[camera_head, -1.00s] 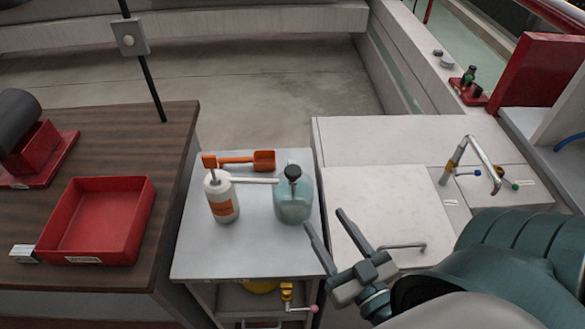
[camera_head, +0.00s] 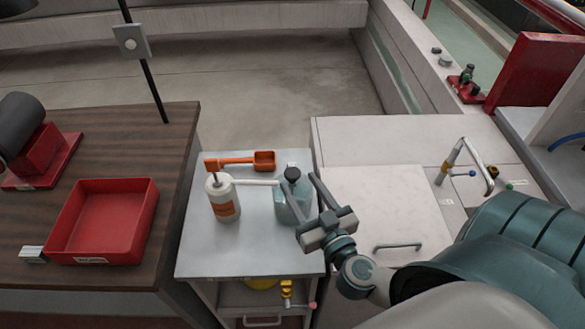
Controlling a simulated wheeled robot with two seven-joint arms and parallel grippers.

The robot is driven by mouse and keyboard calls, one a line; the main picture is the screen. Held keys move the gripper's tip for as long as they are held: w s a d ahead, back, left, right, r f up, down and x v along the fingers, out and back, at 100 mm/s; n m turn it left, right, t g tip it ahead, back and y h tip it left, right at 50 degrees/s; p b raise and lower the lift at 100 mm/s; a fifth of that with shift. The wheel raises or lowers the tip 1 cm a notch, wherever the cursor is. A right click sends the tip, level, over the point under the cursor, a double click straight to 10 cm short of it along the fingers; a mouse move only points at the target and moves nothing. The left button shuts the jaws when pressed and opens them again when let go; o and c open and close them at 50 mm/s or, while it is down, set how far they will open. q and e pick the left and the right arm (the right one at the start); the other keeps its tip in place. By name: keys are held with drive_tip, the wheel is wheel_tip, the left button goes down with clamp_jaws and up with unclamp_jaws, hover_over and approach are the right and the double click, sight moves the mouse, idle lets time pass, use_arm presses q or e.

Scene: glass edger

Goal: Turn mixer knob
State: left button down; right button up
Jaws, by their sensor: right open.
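A teal jug (camera_head: 281,208) with a black knob-like cap (camera_head: 291,171) stands upright on the small grey table. My right gripper (camera_head: 298,180) is open, its two fingers pointing away from me over the jug and partly hiding it. The cap shows near the fingertips; I cannot tell whether they touch it. At the right, a curved metal tap (camera_head: 468,148) has a yellow band, a blue lever (camera_head: 471,173) and a green-tipped knob (camera_head: 509,186). No label tells which part is the mixer knob. My left gripper is out of view.
A red tray (camera_head: 104,222) lies on the wooden bench. A white cabinet (camera_head: 375,140) with a metal handle (camera_head: 397,247) stands on the right.

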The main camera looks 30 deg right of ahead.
sight(296, 178)
drive_tip(key=shift+w+d+p, duration=0.2)
drive_tip(key=shift+w+p, duration=0.05)
drive_tip(key=shift+w, duration=1.1)
drive_tip(key=shift+w+d+p, duration=0.2)
drive_tip(key=shift+w, duration=1.1)
drive_tip(key=c, duration=1)
